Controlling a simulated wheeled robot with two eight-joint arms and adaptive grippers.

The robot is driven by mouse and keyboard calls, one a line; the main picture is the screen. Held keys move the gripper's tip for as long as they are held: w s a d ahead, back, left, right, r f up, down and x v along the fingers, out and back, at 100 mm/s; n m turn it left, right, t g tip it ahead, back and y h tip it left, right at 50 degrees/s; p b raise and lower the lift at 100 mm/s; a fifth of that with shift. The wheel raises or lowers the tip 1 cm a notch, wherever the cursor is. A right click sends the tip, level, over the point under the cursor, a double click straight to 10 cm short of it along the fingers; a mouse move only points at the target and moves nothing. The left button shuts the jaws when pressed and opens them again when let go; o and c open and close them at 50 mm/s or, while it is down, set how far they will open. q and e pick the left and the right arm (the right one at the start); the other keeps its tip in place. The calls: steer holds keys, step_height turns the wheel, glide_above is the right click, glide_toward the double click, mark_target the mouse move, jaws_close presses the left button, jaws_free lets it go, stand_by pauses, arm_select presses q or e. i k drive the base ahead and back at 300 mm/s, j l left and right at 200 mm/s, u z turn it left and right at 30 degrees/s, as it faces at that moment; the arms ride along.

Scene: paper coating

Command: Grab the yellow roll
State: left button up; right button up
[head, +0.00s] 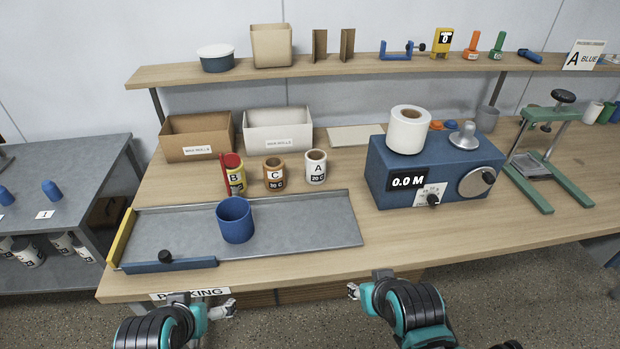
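The yellow roll (237,179), marked B, stands upright on the wooden bench behind the grey tray, left of the other rolls. Red shows at its top and down its left side; I cannot tell whether this is part of it. An orange-brown roll (273,175) marked C and a white roll (316,168) marked A stand to its right. My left gripper (229,308) and my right gripper (352,291) are both in front of the bench's front edge, well away from the yellow roll. Both look empty, but their fingers are too small to judge.
A grey tray (300,235) with a blue cup (235,221) lies between my grippers and the rolls. A brown bin (190,150) and a white bin (278,142) stand behind the rolls. A blue machine (385,182) with a white roll on top stands to the right.

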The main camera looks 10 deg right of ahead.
mark_target(236, 176)
steer(key=j+z, duration=0.7)
steer(key=k+j+z, duration=0.1)
steer(key=j+z, duration=0.25)
